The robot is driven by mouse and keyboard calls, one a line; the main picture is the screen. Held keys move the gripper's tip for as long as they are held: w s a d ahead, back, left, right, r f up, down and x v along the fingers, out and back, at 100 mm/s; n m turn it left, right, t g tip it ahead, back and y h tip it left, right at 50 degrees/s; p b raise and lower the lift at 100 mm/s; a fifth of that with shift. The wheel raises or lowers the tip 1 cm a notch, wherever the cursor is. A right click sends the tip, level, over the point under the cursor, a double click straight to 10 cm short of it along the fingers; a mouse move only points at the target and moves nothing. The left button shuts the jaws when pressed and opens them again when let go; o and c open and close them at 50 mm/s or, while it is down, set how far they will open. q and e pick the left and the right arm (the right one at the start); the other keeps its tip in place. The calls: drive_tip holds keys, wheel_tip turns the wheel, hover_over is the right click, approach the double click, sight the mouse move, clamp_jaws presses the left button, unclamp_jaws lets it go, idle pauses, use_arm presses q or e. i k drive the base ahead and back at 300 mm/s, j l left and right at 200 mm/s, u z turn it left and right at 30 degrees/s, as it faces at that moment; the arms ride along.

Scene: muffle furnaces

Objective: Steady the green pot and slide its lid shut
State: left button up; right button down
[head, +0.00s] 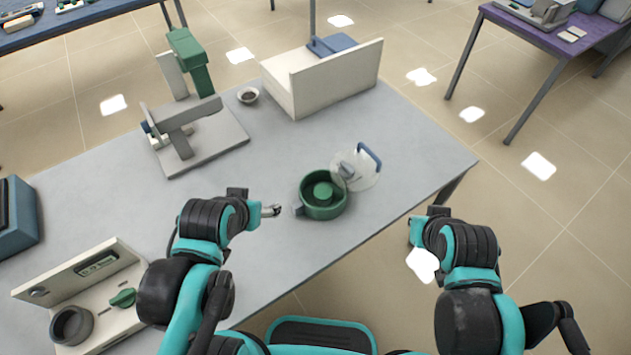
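The green pot (323,207) stands on the grey table near its front right edge, with a green piece in its middle and a short grey handle on its left side. Its clear lid (354,177) with a blue handle (369,158) sits off to the pot's upper right, overlapping only part of the rim. The pot's opening is mostly uncovered. My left gripper (275,210) is just left of the pot's grey handle, with a small gap between them. My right gripper (414,230) is right of the pot, beyond the table edge; its fingers are mostly hidden.
A grey stand with a green column (190,60) is at the back left. A small bowl (248,95) and a white box-like unit (325,82) stand at the back. A panel with a green knob (123,298) is at the front left. The table around the pot is clear.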

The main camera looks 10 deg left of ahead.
sight(360, 145)
drive_tip(key=l+u, duration=0.1)
drive_tip(key=u, duration=1.05)
drive_tip(key=k+l, duration=0.2)
drive_tip(key=l, duration=0.25)
drive_tip(key=k+l+u, duration=0.1)
drive_tip(key=k+l, duration=0.15)
drive_tip(key=l, duration=0.15)
drive_tip(key=k+l, duration=0.2)
drive_tip(key=l, duration=0.25)
drive_tip(key=k+l+u, duration=0.1)
drive_tip(key=k+l, duration=0.15)
drive_tip(key=l, duration=0.15)
